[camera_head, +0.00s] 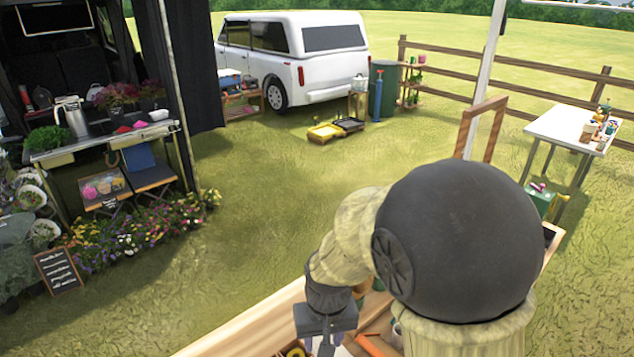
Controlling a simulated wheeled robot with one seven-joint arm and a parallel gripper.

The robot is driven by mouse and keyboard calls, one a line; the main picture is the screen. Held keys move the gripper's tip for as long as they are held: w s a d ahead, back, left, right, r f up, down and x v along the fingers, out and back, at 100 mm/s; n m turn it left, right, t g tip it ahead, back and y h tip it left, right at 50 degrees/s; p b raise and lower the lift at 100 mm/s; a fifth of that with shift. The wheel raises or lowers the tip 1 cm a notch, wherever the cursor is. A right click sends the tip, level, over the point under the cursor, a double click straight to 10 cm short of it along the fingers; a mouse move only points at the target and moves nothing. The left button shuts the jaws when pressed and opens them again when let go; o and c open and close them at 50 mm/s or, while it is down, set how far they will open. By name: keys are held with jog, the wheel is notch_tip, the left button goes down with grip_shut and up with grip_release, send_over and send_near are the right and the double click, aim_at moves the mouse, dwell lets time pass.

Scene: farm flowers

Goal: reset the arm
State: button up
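My arm fills the lower right of the head view, with a large dark round joint and pale links bent down to the left. My gripper (325,342) hangs at the arm's end, pointing down over a wooden-edged surface (243,318) at the bottom of the picture. Its fingers run down to the picture's lower edge, so whether they are open or shut, or hold anything, does not show. An orange thing (376,345) lies just right of it.
A flower stand (100,145) with pots and flowers is at the left, with a chalkboard sign (58,270) in front. A white table (575,128) stands at the right. A white car (292,60) and wooden fence (455,65) are behind. The grass between is open.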

jog(key=s+d+r+m+t, duration=0.2)
jog(key=s+d, duration=0.1)
jog(key=d, duration=1.1)
jog(key=shift+s+r, duration=0.15)
jog(key=shift+r, duration=0.05)
jog(key=shift+d, duration=0.1)
jog(key=shift+c, duration=0.6)
dwell(0.8)
